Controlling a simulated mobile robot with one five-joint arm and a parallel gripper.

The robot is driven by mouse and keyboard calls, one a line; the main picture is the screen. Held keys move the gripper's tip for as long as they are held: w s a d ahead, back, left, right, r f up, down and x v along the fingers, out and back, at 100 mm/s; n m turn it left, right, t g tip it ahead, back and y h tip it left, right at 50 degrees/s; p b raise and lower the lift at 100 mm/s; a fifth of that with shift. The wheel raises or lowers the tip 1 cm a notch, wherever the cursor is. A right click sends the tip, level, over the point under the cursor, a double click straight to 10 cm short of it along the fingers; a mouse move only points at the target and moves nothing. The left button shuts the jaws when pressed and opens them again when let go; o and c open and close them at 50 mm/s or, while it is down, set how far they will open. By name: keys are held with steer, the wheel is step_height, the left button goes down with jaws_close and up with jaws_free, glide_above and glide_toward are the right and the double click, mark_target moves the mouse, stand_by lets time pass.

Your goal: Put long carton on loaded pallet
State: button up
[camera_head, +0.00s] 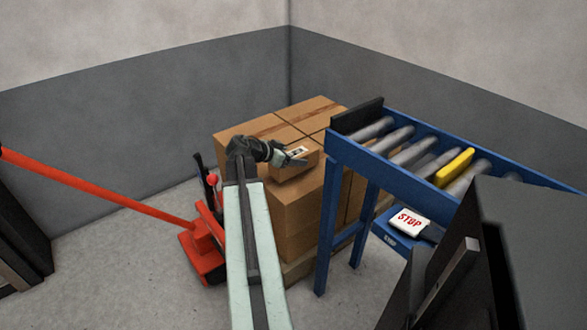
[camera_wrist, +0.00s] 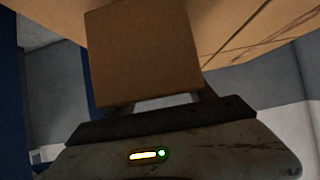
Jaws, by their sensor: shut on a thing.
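The held carton appears over the front of the stack, lower than the back cartons' tops. Whether it touches the carton below cannot be told.
Grey walls close the corner behind.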

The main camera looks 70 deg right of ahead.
step_height(320, 180, down, 3)
steer(key=shift+b, duration=0.9)
steer(key=shift+r, duration=0.25)
steer(key=shift+f, duration=0.25)
steer(key=o, duration=1.8)
steer(key=shift+r, duration=0.15)
steer(key=p+v, duration=0.6)
steer(key=v, duration=0.6)
steer(key=shift+p, duration=0.35)
steer(key=shift+r, duration=0.1)
